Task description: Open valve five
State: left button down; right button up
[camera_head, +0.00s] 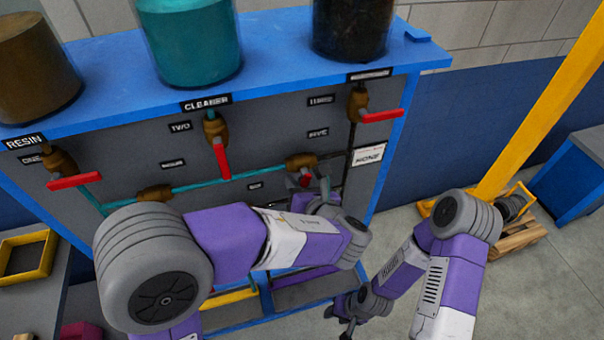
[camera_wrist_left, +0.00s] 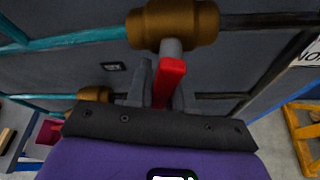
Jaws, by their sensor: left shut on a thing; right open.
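Valve five is a brass valve (camera_head: 301,160) on the grey panel, just below the FIVE label (camera_head: 318,133). It also shows at the top of the left wrist view (camera_wrist_left: 172,22). Its red handle (camera_wrist_left: 168,82) points from the brass body toward my left gripper. My left gripper (camera_head: 315,184) is at this handle and shut on it, with a grey finger on either side in the left wrist view (camera_wrist_left: 162,84). In the head view my arm partly hides the grip. My right gripper (camera_head: 346,322) is low at the bottom, open and away from the panel.
Other red-handled valves sit under the RESIN tank (camera_head: 35,70), the CLEANER tank (camera_head: 190,40) and the dark tank (camera_head: 350,30). A white sign (camera_head: 368,155) hangs right of valve five. A yellow post (camera_head: 545,95) stands at right. Floor between is clear.

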pick_arm(q)
jog(key=shift+s+a+r+m+y+p, duration=0.15)
jog(key=shift+a+m+y+p, duration=0.3)
jog(key=shift+p, duration=0.6)
jog(key=shift+s+a+r+m+y+p, duration=0.1)
jog(key=shift+m+y+p, duration=0.25)
jog(key=shift+m+p, duration=0.5)
jog(key=c, duration=1.1)
grip_release()
jog(key=shift+v, duration=3.8)
jog(key=shift+c, duration=0.2)
